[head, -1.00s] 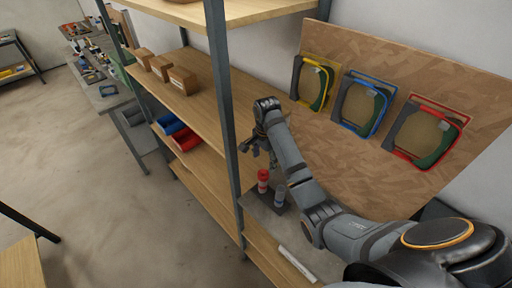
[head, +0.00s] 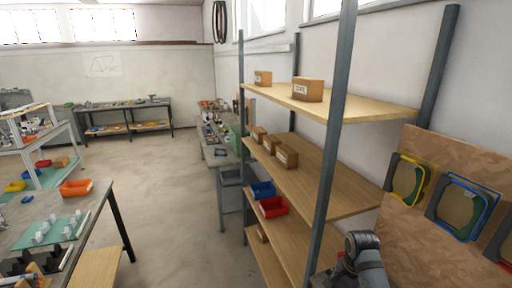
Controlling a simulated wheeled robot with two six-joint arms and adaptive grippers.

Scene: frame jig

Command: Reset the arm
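My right arm (head: 365,262) shows only at the bottom edge, right of centre, in front of the shelf's front post. Its wrist is bent, and a dark part of my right gripper (head: 330,279) shows just left of it. The fingertips are cut off or too small to tell open from shut. My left arm and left gripper are out of view.
A metal shelf rack (head: 333,160) holds cardboard boxes, a blue bin (head: 262,190) and a red bin (head: 273,207). A wooden board (head: 398,228) with yellow, blue and red frames stands at right. A workbench (head: 100,208) is at left. The floor (head: 165,185) between is clear.

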